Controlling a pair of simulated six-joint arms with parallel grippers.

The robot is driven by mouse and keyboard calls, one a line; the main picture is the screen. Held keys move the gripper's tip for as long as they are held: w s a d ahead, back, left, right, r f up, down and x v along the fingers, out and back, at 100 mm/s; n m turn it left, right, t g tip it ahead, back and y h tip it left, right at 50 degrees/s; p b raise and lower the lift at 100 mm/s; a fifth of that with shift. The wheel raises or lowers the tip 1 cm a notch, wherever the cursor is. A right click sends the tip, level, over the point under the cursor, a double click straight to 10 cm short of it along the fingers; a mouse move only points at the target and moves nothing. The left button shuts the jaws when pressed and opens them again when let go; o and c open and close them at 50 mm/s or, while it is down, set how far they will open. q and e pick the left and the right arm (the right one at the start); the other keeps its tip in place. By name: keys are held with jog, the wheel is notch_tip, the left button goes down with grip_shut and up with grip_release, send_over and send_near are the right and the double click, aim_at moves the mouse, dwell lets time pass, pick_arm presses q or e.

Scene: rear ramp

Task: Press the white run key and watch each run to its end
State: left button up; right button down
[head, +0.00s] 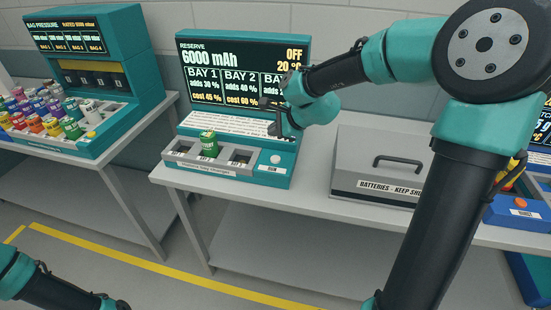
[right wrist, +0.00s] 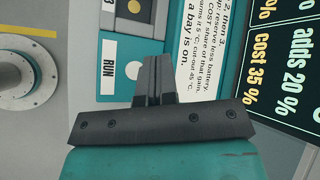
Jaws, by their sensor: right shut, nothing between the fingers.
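The white round run key (head: 276,159) sits at the right of the teal test console (head: 285,176), above its RUN label. A green battery (head: 208,144) stands in the middle bay. The screen (head: 243,68) reads reserve 6000 mAh, OFF, 20 °C.
A grey lidded battery box (head: 385,165) stands right of the console. A blue unit (head: 517,213) is at the far right. At left, a teal bag pressure rack (head: 125,55) stands beside several colored batteries (head: 50,118). My left arm shows at the lower left, without its gripper.

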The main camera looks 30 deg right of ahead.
aim_at(275, 159)
jog(key=shift+f, duration=3.65)
jog(key=shift+f, duration=0.1)
jog(key=shift+f, duration=0.35)
jog(key=shift+f, duration=0.4)
jog(key=shift+r, duration=0.85)
jog(key=shift+r, duration=2.5)
